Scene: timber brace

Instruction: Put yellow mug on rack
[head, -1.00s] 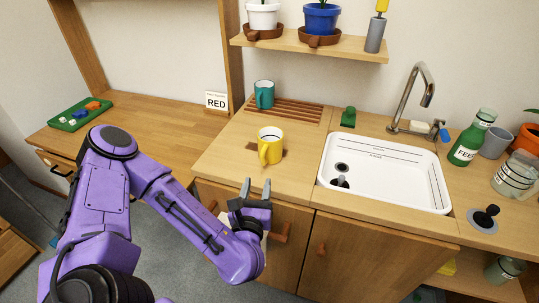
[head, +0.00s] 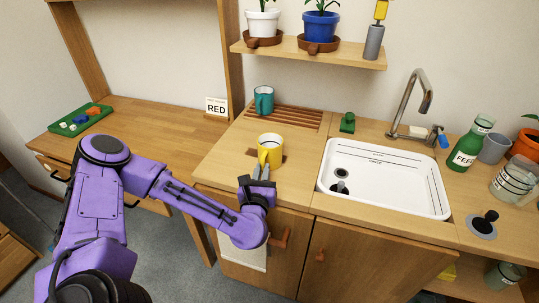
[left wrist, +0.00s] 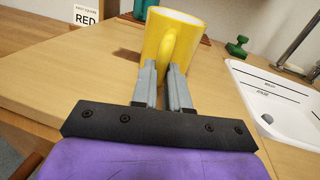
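The yellow mug (head: 270,152) stands upright on the wooden counter left of the sink, its handle toward my left gripper. My left gripper (head: 262,171) is at the handle from the front. In the left wrist view the mug (left wrist: 185,40) fills the top middle, and the fingers (left wrist: 164,70) are close together on either side of the handle, seemingly shut on it. The slatted wooden rack (head: 288,117) lies at the back of the counter. A teal mug (head: 264,100) stands at the rack's left end. My right gripper is not in view.
The white sink (head: 385,178) with a tall tap (head: 412,105) is right of the mug. A green object (head: 347,123) sits behind the sink. A RED sign (head: 216,106) stands at left. A shelf (head: 310,54) with potted plants hangs above the rack. The rack's right part is clear.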

